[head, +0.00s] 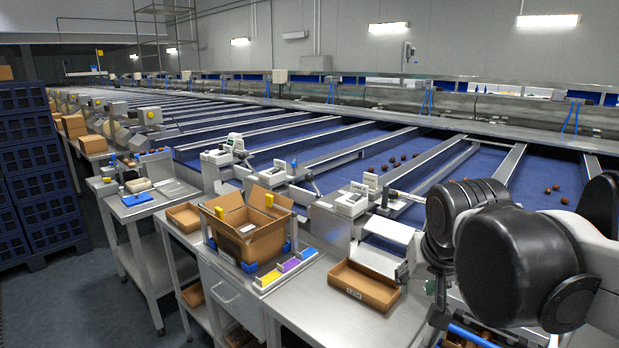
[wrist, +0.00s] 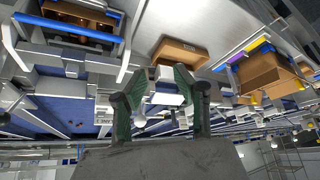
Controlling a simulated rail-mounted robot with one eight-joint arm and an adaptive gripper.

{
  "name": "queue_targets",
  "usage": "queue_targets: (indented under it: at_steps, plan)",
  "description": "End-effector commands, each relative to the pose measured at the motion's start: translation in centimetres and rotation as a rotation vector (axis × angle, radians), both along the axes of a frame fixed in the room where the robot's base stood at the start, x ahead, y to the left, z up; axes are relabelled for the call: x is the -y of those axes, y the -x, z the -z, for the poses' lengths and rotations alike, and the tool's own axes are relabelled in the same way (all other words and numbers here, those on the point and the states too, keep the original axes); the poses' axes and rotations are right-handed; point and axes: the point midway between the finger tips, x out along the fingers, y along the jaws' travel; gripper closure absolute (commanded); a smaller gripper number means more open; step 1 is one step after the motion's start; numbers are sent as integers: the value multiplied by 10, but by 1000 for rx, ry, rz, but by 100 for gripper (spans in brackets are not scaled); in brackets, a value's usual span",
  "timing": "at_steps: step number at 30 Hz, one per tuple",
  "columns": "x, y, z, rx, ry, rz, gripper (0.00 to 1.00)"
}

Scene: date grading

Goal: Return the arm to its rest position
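My gripper (wrist: 160,76) is in the wrist view with its two green-padded fingers spread apart and nothing between them. In the head view my dark, rounded arm links fill the lower right, and part of my gripper shows at their left, above the right end of the bench. An open brown tray (head: 364,286) with a label lies on the bench to the left of my gripper; a brown tray also shows in the wrist view (wrist: 180,53), beyond the fingers. No date is in my gripper.
An open cardboard box (head: 246,243) stands on the steel bench, with yellow, purple and blue blocks (head: 288,266) in front. Small weighing-like devices (head: 352,200) line the blue conveyor lanes, where dates (head: 395,162) lie scattered. Blue crates (head: 38,170) are stacked at the far left.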

Motion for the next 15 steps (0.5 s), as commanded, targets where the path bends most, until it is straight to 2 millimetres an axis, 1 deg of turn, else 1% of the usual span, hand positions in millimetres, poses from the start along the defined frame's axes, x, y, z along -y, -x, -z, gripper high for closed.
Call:
queue_targets:
  at_steps: [1, 6, 10, 12, 15]
  plan:
    - [2, 15, 4, 9, 0, -12, 72]
    - [4, 58, 21, 45, 3, -61, 72]
    - [5, 84, 35, 71, 8, -94, 72]
    - [4, 94, 41, 83, 9, -107, 72]
    - [4, 104, 49, 95, 13, -121, 72]
